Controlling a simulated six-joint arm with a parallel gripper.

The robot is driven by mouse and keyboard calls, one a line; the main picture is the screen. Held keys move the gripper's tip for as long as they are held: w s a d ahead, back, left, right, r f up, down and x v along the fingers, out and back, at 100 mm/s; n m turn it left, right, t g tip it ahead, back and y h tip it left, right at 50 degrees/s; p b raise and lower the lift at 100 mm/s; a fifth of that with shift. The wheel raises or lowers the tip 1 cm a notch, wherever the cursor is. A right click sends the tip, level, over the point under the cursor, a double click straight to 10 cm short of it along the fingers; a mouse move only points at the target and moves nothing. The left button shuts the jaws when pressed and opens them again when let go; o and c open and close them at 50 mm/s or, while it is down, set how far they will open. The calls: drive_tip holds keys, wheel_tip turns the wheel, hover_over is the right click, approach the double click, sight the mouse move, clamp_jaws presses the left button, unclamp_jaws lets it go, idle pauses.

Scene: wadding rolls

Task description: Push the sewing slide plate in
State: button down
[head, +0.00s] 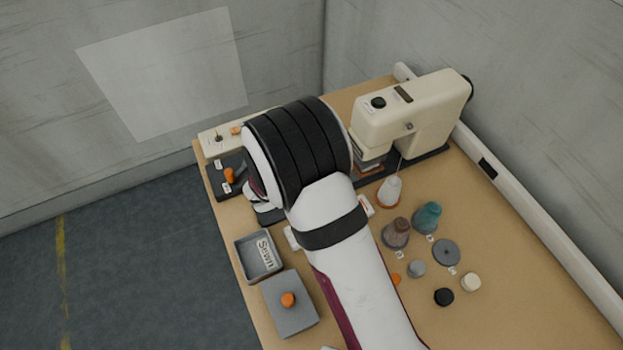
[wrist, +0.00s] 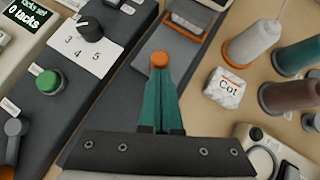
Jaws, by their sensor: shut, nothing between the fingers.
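In the wrist view, a grey plate (wrist: 184,50), which looks like the slide plate, lies ahead of my gripper (wrist: 160,76). It carries a round orange knob (wrist: 159,59). My gripper's teal fingers are shut, with nothing between them, and their tips point at the knob. They look very close to it; I cannot tell whether they touch. An orange-edged frame (wrist: 184,24) is just beyond the plate. In the head view the cream sewing machine (head: 420,108) stands at the back of the table, and my arm hides the slide plate and the fingers.
A control panel with a numbered dial (wrist: 88,30) and a green button (wrist: 48,81) lies left of my fingers. A wrapped block marked "Cot" (wrist: 225,88) and thread cones (wrist: 252,42) stand right. A "Sewn" tray (head: 245,266) and a lidded grey box (head: 292,318) are nearer the front.

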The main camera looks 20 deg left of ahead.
drive_tip(key=shift+w+d, duration=0.2)
drive_tip(key=shift+w, duration=0.05)
drive_tip(key=s, duration=0.1)
drive_tip(key=s+a, duration=0.1)
drive_tip(key=s, duration=0.2)
drive_tip(key=shift+a, duration=0.3)
drive_tip(key=v, duration=1)
drive_tip(key=s+d+r+m+g+h, duration=0.1)
drive_tip(key=s+d+r+m+g, duration=0.15)
drive_tip(key=d+m, duration=0.5)
drive_tip(key=s+d+r+m+g, duration=0.1)
drive_tip(key=d+r+m+g, duration=0.15)
drive_tip(key=d+m, duration=0.5)
drive_tip(key=s+d+r+m+g+h, duration=0.1)
drive_tip(key=d+r+m+g, duration=0.1)
drive_tip(key=d+r+m, duration=0.35)
drive_tip(key=s+d+m+g+y, duration=0.1)
drive_tip(key=s+d+m+y, duration=0.1)
drive_tip(key=s+m+y, duration=0.4)
drive_tip(key=s+r+m, duration=0.1)
drive_tip(key=s+m, duration=0.4)
drive_tip(key=m, duration=0.6)
drive_tip(key=shift+s+d+g+y, duration=0.3)
drive_tip(key=shift+g, duration=0.1)
